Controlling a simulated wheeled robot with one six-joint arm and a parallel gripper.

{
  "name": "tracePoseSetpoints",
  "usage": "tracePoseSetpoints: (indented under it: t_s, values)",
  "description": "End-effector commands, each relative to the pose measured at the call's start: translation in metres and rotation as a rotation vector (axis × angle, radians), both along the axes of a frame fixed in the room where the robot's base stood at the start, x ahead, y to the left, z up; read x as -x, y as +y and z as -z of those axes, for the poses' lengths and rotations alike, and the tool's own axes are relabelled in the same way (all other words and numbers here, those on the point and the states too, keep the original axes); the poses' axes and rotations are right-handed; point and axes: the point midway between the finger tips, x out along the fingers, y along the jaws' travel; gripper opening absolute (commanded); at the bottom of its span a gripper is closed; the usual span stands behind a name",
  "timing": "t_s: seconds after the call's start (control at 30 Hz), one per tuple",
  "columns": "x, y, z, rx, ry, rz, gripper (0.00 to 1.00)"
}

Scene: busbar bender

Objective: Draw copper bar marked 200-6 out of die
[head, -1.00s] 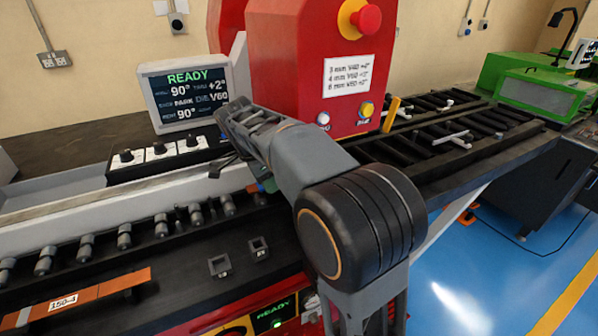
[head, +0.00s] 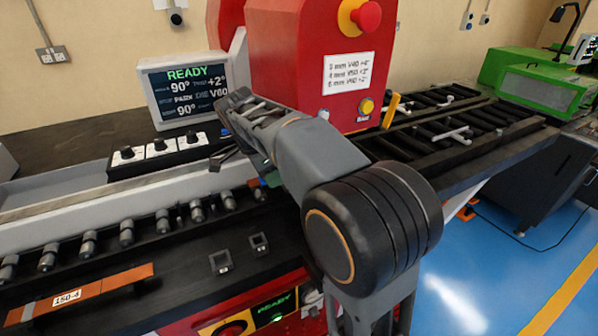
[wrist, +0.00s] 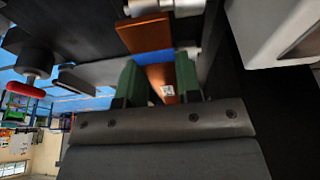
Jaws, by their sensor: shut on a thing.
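In the wrist view my gripper (wrist: 160,82) has its two green-padded fingers on either side of a copper bar (wrist: 166,72), shut on it. A small white label shows on the bar between the fingers, too small to read. A blue band crosses just beyond the fingertips, with more copper past it. In the head view my grey arm covers most of the gripper. Only a bit of green and a small copper piece (head: 253,184) show beside it, below the red bending machine (head: 305,65). The die and how far the bar sits in it are hidden.
A copper bar marked 150-4 (head: 67,297) lies at the lower left. A row of rollers (head: 126,233) runs behind it. The READY screen (head: 185,92) and knob panel (head: 160,150) stand behind my arm. A black roller table (head: 450,135) extends right; blue floor is open there.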

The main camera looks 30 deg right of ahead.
Motion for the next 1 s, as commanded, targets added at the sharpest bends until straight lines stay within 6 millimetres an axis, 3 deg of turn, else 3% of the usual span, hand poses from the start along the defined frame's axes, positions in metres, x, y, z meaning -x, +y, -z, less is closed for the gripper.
tracePoseSetpoints:
  t_s: [1.0]
  values:
    - [0.083,0.000,0.001,0.000,-0.004,-0.001,0.03]
